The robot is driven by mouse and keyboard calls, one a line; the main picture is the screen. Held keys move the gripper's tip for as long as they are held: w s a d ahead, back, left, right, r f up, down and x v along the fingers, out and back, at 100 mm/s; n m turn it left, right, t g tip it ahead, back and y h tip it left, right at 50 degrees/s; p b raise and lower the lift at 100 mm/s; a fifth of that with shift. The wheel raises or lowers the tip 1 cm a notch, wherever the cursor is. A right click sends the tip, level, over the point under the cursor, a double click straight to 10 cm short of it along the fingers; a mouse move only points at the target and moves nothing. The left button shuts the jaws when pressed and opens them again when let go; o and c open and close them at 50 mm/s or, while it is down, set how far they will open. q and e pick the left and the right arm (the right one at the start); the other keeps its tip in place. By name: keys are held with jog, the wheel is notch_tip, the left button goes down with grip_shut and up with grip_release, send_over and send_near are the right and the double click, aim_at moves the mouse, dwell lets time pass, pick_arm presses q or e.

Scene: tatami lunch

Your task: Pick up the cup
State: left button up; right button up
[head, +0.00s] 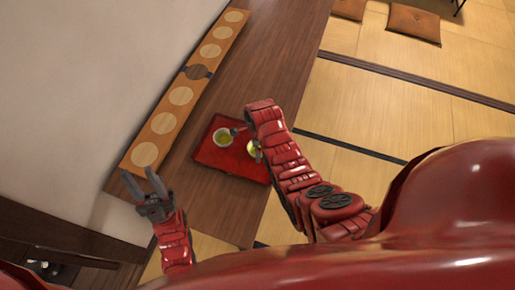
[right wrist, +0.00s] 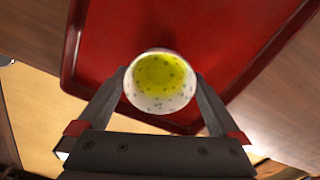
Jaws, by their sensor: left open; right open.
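A white speckled cup (right wrist: 160,82) with yellow-green liquid is in the middle of the right wrist view, near one edge of the red tray (right wrist: 110,50). My right gripper (right wrist: 160,88) is open, with one finger on each side of this cup; I cannot tell whether they touch it. In the head view, a yellowish cup (head: 252,147) is partly hidden by the right gripper, near the tray's right side. Another cup (head: 222,137) with green contents is to its left on the tray (head: 215,155). My left gripper (head: 140,180) is open and empty, left of the tray.
The tray is on a dark wooden table (head: 275,50). A long light wooden board with pale round spots (head: 180,96) lies along the wall side. Tatami floor (head: 390,105) and brown cushions (head: 413,23) are to the right.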

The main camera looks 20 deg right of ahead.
jog(key=shift+f, duration=0.5)
jog(key=c, duration=1.3)
jog(key=shift+r, duration=0.3)
jog(key=shift+r+b, duration=1.3)
jog(key=shift+r, duration=0.1)
jog(key=s+a, duration=0.2)
jog(key=s, duration=0.1)
jog(key=s+a+b, duration=0.1)
jog(key=shift+s+r, duration=0.25)
jog(key=shift+s, duration=0.15)
jog(key=s+a+p, duration=0.1)
jog(key=s, duration=0.1)
jog(key=s+a+p, duration=0.1)
jog(key=s, duration=0.1)
jog(key=s+a+r+p, duration=0.1)
jog(key=shift+s+a, duration=0.25)
jog(key=shift+s, duration=0.15)
jog(key=shift+s+a, duration=0.45)
jog(key=shift+s, duration=0.3)
jog(key=shift+s+a, duration=0.45)
jog(key=shift+s, duration=0.3)
